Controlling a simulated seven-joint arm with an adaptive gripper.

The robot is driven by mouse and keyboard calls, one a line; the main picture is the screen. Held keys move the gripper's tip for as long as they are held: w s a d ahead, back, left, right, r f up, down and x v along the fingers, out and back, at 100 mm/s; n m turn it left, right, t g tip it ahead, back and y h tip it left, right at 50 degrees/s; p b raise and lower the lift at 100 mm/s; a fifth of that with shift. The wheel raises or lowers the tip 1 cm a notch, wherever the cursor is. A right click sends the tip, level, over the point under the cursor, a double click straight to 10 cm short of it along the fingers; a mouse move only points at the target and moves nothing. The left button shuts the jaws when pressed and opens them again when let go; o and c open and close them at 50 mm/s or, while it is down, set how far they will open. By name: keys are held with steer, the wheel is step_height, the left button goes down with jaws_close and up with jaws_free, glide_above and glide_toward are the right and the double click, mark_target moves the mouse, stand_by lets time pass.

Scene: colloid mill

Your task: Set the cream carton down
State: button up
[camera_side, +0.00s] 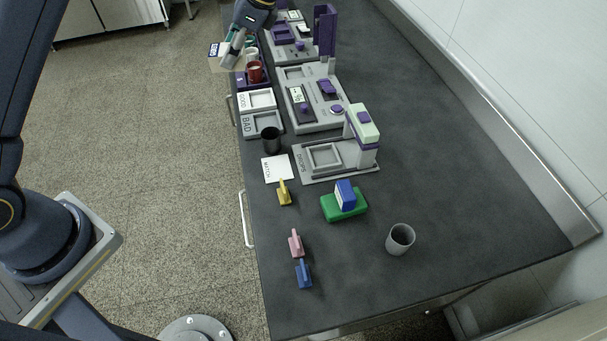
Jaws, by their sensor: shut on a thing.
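My gripper (232,55) is at the top of the side view, at the left edge of the grey bench (450,190), near the far end. It is shut on a small pale thing with a dark-blue lettered patch, which looks like the cream carton (222,64). The carton is partly hidden by the fingers and shows against the floor, just left of a purple tray. I cannot tell its exact tilt or whether it touches anything.
Red and pale cups (254,72) stand right by my gripper. GOOD (257,99) and BAD (262,123) trays, a black cup (271,140) and purple-grey machines (318,100) line the bench. A blue-white block sits on a green block (344,207).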

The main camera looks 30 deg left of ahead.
steer(key=m, duration=0.1)
steer(key=d+f+m+t, duration=0.1)
steer(key=shift+w+m+y, duration=0.3)
steer(key=s+d+f+m+t+h, duration=0.1)
steer(key=d+f+m+t+h, duration=0.25)
steer(key=d+m, duration=0.6)
steer(key=s+d+f+m+t+h, duration=0.1)
steer(key=d+f+m+t+h, duration=0.15)
steer(key=d+m+t, duration=0.65)
steer(key=s+d+f+m+g+h, duration=0.25)
steer(key=s+d+m+g, duration=0.25)
steer(key=s+m, duration=0.7)
steer(key=s+d+f+m+g+h, duration=0.1)
steer(key=s+d+m+g+h, duration=0.4)
steer(key=s+m, duration=0.7)
steer(key=w+d+f, duration=0.2)
steer(key=d+f, duration=0.1)
steer(key=w+d+f+n, duration=0.1)
steer(key=w+d+f, duration=0.1)
steer(key=d+f, duration=0.1)
steer(key=w+d+f+n+y, duration=0.1)
steer(key=w+d+f, duration=0.2)
steer(key=d, duration=0.1)
steer(key=shift+f+g, duration=0.15)
steer(key=shift+g, duration=0.2)
steer(key=shift+w+d+f, duration=0.1)
steer(key=shift+w+f, duration=0.1)
steer(key=shift+f, duration=0.1)
steer(key=shift+w+f, duration=0.1)
steer(key=shift+f, duration=1.45)
